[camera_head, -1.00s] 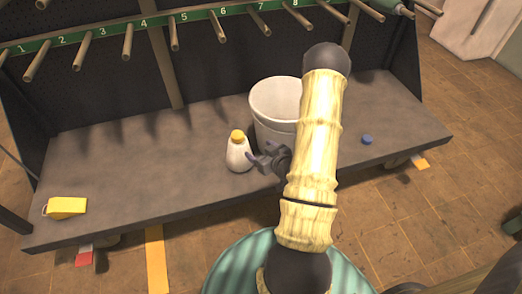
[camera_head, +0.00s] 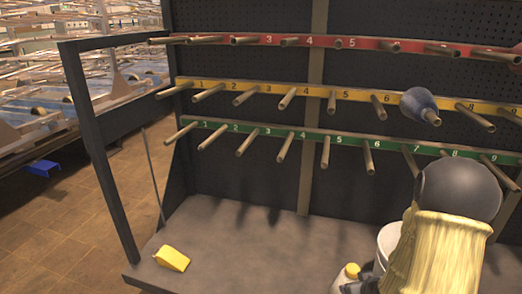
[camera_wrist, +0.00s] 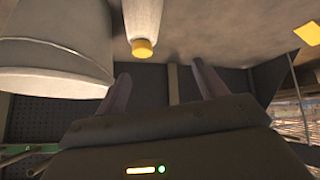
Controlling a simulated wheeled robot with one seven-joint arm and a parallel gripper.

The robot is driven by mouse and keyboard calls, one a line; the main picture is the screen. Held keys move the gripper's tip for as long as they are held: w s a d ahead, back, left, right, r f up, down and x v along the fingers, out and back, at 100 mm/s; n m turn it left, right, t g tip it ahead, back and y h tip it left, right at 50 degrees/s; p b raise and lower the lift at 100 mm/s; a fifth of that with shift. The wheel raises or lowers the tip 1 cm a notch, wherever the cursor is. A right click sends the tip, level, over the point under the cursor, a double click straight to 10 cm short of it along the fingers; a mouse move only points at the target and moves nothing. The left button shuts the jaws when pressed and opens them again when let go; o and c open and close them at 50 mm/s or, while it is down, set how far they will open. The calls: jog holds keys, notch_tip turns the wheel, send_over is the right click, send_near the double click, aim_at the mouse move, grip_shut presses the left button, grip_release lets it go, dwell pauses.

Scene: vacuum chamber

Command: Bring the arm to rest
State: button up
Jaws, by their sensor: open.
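My gripper (camera_wrist: 160,75) is open in the wrist view, its two fingers apart with nothing between them. A white bottle with a yellow cap (camera_wrist: 143,46) is just beyond the fingers and does not touch them as far as I can see. My bent arm fills the lower right of the head view and hides most of the gripper there. The bottle (camera_head: 348,276) shows beside it, cut by the lower edge.
A white bucket (camera_wrist: 58,50) is close to the left finger; it also shows behind my arm (camera_head: 388,240). A yellow object (camera_head: 172,258) lies on the grey bench (camera_head: 235,235). Peg rows rise behind; a blue-grey part (camera_head: 418,104) hangs on the middle row.

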jog(key=s+a+r+m+g, duration=0.2)
jog(key=s+a+r+g, duration=0.3)
jog(key=s+a+r, duration=0.7)
notch_tip(320, 180, up, 33)
jog(key=p, duration=3.3)
jog(key=shift+a+p, duration=0.25)
jog(key=shift+p, duration=0.15)
jog(key=shift+f, duration=0.1)
